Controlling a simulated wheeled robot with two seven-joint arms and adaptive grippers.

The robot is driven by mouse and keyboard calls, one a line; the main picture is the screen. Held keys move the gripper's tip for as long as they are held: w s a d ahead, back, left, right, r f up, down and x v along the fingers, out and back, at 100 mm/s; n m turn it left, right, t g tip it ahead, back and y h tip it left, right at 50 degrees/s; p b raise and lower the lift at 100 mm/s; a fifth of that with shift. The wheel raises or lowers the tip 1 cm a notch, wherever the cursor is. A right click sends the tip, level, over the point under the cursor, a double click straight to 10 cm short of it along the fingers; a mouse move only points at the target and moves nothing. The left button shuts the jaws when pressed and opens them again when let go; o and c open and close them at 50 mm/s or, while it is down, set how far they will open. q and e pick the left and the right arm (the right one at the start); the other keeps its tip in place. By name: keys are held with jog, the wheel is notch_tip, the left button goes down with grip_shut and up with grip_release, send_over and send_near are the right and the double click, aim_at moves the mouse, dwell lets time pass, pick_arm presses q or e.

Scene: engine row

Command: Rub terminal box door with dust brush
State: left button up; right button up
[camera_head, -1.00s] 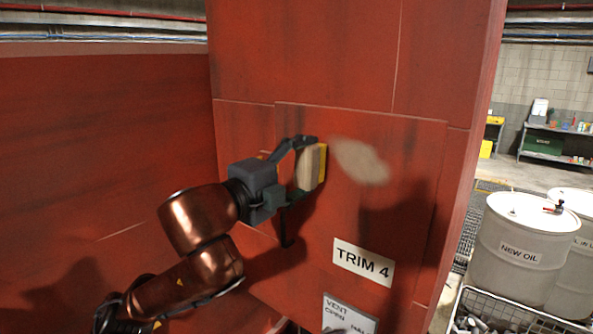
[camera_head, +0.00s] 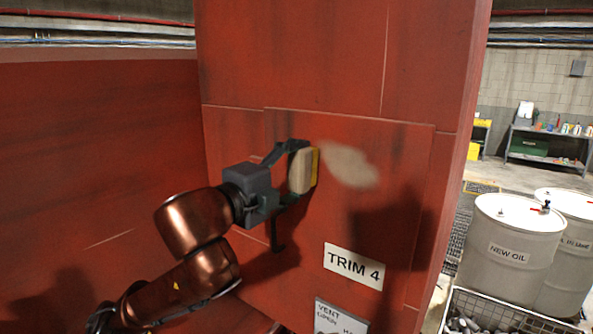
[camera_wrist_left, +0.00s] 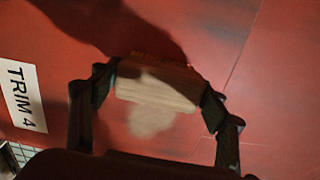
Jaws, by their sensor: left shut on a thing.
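The dust brush (camera_head: 302,171) has a pale wooden block and a yellow bristle side facing the red panel. My left gripper (camera_head: 291,172) is shut on the brush and holds it against or very near the door. The brush also shows in the left wrist view (camera_wrist_left: 157,91), between the two fingers. The terminal box door (camera_head: 400,165) is a red panel with a "TRIM 4" label. A pale dusty patch (camera_head: 349,166) lies on it just right of the brush. Whether the bristles touch the door is hard to tell. My right gripper is not in view.
Below the "TRIM 4" label (camera_head: 354,266) is a grey vent label (camera_head: 341,318). White oil drums (camera_head: 512,250) and a wire basket (camera_head: 500,308) stand to the right. A shelf (camera_head: 548,145) is at the far back right.

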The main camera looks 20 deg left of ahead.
pick_arm(q)
jog(key=shift+p+x, duration=0.3)
jog(key=shift+x, duration=0.55)
